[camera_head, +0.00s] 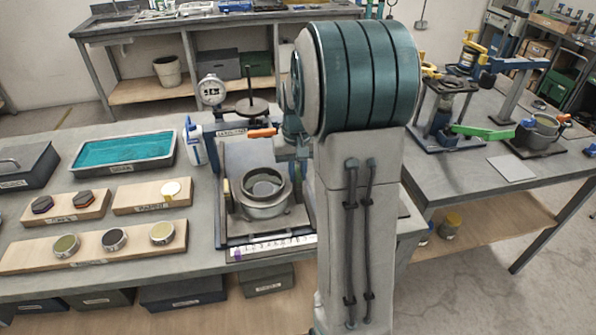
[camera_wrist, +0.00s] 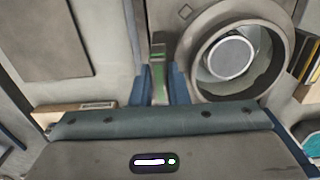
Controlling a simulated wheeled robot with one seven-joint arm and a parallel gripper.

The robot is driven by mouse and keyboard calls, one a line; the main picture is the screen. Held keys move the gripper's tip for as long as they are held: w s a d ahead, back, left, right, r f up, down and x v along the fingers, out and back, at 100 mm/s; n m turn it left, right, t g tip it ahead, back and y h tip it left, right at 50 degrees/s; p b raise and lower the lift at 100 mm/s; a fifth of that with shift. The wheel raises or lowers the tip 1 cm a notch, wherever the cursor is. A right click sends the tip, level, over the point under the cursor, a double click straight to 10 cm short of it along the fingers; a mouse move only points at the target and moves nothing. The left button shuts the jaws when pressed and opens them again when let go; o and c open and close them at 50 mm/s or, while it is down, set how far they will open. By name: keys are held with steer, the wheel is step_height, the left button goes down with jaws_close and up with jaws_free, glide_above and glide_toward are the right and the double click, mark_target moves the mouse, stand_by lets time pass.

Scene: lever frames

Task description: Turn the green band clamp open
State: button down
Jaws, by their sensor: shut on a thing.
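The clamp fixture stands on the near table, with a round metal cup (camera_head: 263,192) in its bed. The cup also shows in the wrist view (camera_wrist: 232,57), right of the fingers. A narrow green-marked handle (camera_wrist: 159,68), which looks like the green band clamp's lever, stands between my blue fingertips. My gripper (camera_wrist: 161,82) is shut on it, beside the cup. In the head view my arm hides most of the gripper and the handle, so the band's fit around the cup cannot be told.
A dial gauge (camera_head: 212,91) and an orange lever (camera_head: 262,132) stand behind the cup. A teal-filled tray (camera_head: 124,150) and wooden boards with round parts (camera_head: 95,247) lie left. Another green lever (camera_head: 482,132) is on the right table.

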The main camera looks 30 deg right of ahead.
mark_target(298, 171)
stand_by(0.4)
steer(key=c, duration=1.4)
jaws_free()
step_height(298, 171, up, 14)
